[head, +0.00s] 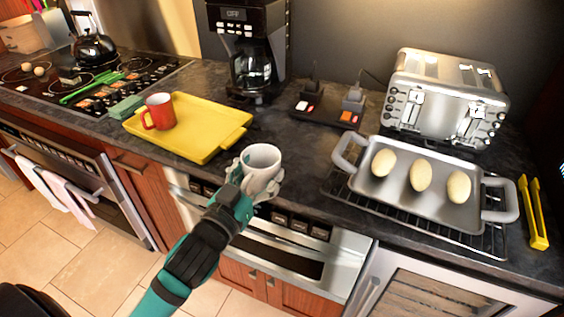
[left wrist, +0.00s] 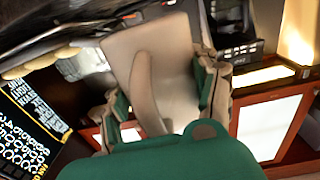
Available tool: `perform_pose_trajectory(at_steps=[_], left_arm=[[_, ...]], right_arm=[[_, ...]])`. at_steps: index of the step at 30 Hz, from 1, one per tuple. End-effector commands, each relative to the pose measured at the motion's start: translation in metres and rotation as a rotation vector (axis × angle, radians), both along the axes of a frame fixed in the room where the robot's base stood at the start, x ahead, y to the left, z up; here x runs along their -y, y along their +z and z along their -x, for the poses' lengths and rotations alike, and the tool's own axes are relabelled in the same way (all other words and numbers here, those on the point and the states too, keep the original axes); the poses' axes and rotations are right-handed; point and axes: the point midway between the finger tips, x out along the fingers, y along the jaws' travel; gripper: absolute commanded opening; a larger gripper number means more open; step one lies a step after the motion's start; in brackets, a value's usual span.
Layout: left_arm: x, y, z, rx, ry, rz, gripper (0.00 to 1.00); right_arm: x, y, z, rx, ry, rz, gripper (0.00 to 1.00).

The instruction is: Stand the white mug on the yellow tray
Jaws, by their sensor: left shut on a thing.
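The white mug (head: 261,166) is held upright by my left gripper (head: 256,183), near the counter's front edge in the head view. The mug is to the right of the yellow tray and apart from it in the picture. In the left wrist view the mug (left wrist: 176,62) sits between the two fingers of the gripper (left wrist: 165,98), its handle towards the camera. The yellow tray (head: 212,140) lies on the dark counter. A red mug (head: 160,112) stands on the tray's left part. The right part of the tray is bare. My right gripper is not in view.
A coffee maker (head: 248,50) stands behind the tray. A metal pan (head: 400,201) with three egg-shaped items sits on a rack to the right, before a toaster (head: 444,97). Yellow tongs (head: 533,212) lie at the far right. A stovetop (head: 85,80) is on the left.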

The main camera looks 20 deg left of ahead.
Motion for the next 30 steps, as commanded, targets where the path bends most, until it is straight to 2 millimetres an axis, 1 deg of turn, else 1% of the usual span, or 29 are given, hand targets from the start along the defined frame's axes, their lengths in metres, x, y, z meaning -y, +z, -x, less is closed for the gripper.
perform_pose_trajectory(at_steps=[1,4,8,11,14,18,22,24,27,30], left_arm=[[-0.003,0.0,0.007,0.001,-0.001,0.0,0.18],[-0.007,0.002,0.017,0.002,-0.001,0.0,0.18],[-0.01,0.003,0.023,0.003,-0.001,0.0,0.18],[-0.009,0.0,0.025,0.002,0.002,0.004,0.18],[-0.005,-0.013,0.033,0.001,0.01,0.017,0.18],[0.007,-0.043,0.056,-0.001,0.032,0.031,0.18],[0.019,-0.064,0.078,0.001,0.05,0.024,0.18],[0.025,-0.072,0.088,0.002,0.056,0.017,0.18],[0.031,-0.079,0.098,0.002,0.059,0.008,0.18],[0.034,-0.081,0.101,0.003,0.059,0.001,0.18]], right_arm=[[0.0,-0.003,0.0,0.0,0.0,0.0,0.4],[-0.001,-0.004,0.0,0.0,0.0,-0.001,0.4],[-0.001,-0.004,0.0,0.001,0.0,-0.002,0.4],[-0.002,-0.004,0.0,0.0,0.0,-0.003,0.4],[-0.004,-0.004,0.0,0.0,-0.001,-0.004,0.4],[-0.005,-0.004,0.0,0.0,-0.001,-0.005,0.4],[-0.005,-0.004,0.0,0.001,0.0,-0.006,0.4],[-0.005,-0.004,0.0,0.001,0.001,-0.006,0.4],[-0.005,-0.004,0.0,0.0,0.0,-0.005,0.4],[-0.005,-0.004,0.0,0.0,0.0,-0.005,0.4]])
